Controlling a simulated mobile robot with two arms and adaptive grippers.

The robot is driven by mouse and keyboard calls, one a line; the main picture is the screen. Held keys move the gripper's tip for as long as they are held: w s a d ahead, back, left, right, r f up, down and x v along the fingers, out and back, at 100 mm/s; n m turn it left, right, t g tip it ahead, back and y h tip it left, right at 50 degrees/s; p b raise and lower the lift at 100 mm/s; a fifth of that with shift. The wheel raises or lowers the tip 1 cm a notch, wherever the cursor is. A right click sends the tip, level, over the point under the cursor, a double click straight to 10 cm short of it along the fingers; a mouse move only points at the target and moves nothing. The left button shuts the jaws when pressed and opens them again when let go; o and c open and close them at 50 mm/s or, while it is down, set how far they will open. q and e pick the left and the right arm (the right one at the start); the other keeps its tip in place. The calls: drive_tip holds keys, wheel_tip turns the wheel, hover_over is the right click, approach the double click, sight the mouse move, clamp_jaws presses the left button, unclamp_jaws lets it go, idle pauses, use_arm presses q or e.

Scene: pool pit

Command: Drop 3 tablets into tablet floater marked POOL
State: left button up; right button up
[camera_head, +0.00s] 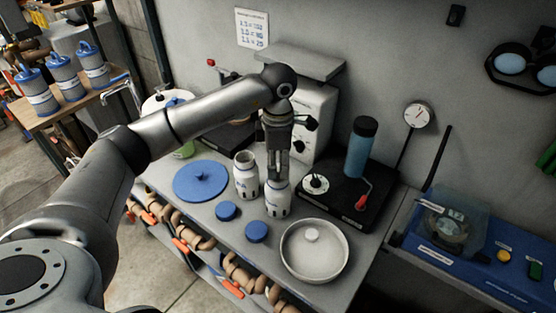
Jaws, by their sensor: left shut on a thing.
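Two white open-mouthed containers with dark marks, a left one (246,176) and a right one (278,201), stand side by side on the bench. I cannot read POOL on either. My left gripper (278,176) points down at the mouth of the right container. It is shut on what seems to be a tablet, mostly hidden by the fingers and rim. One white tablet (312,235) lies in a round pale dish (330,268) to the right. Two small blue caps, one (226,211) and another (256,232), lie in front of the containers. My right gripper is out of view.
A large blue lid (201,181) lies left of the containers. A blue case (470,255) is at far right.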

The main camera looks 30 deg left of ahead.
use_arm(q)
drive_tip(key=shift+f, duration=0.1)
idle(0.7)
drive_tip(key=o, duration=0.9)
drive_tip(key=shift+o, duration=0.2)
drive_tip(key=shift+r+p, duration=1.4)
drive_tip(key=shift+r, duration=1.65)
drive_tip(key=shift+f, duration=0.1)
